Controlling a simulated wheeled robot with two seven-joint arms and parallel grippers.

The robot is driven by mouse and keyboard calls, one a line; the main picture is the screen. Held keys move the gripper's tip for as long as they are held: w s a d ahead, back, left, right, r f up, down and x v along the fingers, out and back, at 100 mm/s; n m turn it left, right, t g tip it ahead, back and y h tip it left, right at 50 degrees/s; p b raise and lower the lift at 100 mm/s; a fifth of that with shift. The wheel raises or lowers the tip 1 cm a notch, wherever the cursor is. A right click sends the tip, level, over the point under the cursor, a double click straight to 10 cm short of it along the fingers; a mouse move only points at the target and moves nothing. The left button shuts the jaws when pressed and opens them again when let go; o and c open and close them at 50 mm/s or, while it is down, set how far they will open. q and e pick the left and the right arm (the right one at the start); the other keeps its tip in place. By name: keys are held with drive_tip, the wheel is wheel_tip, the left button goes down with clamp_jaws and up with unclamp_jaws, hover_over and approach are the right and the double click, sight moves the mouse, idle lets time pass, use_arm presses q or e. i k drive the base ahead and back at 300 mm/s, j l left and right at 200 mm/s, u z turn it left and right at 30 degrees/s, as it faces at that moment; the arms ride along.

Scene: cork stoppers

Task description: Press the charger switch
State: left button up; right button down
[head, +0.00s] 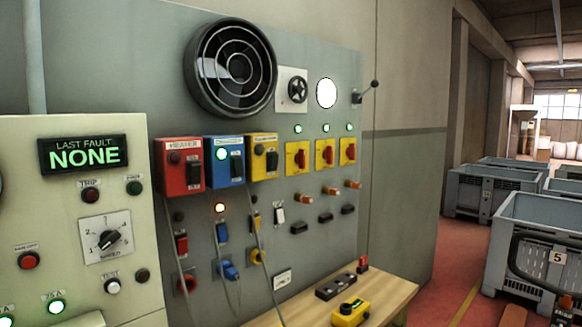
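On the grey panel, a blue box (224,162) hangs between a red box (182,167) and a yellow box (263,157). The blue box's small label seems to read CHARGER. A round lamp on its front glows. Below it are a lit orange lamp (219,207), a blue switch (222,233) and a blue plug (228,271) with a cable. Whether the switch is pressed in is too small to tell. Neither of my grippers is in view, and nothing touches the blue box or the switch.
A cream console (85,200) with a NONE display stands at the left. A wooden bench (385,295) with a yellow pushbutton box (350,312) is below the panel. Grey crates (545,235) stand at the right. Red floor shows between bench and crates.

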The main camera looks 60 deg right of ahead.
sight(238, 166)
drive_tip(key=z, duration=1.65)
drive_tip(key=i+l+z, duration=0.2)
drive_tip(key=l, duration=0.2)
